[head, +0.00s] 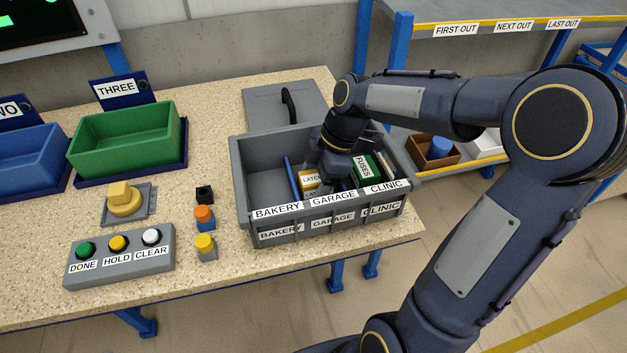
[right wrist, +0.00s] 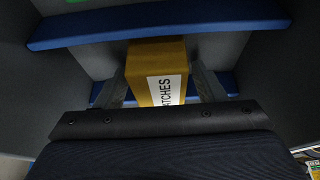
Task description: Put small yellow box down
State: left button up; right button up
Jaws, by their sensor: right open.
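The small yellow box (head: 309,178), with a white label that reads LATCHES, sits in the middle compartment of the grey divided crate (head: 244,186), behind the GARAGE label. In the right wrist view the yellow box (right wrist: 155,56) lies between the two fingers of my right gripper (right wrist: 161,86). The fingers are open, one on each side of the box. Whether either finger touches it I cannot tell. In the head view my right gripper (head: 332,168) reaches down into the crate and hides part of the compartment. My left gripper is not in view.
Blue dividers (head: 291,177) split the crate into BAKERY, GARAGE and CLINIC. A green FUSES box (head: 367,166) stands on the CLINIC side. The BAKERY side looks empty. A button panel (head: 118,257), a green bin (head: 128,139) and a blue bin (head: 27,157) stand left.

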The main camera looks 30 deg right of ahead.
jog(key=shift+r, duration=0.15)
jog(key=shift+d+r, duration=0.1)
jog(key=shift+r, duration=0.1)
jog(key=p+v, duration=0.1)
jog(key=v, duration=1)
jog(key=shift+d+r, duration=0.2)
jog(key=shift+r, duration=0.05)
jog(key=shift+s, duration=0.1)
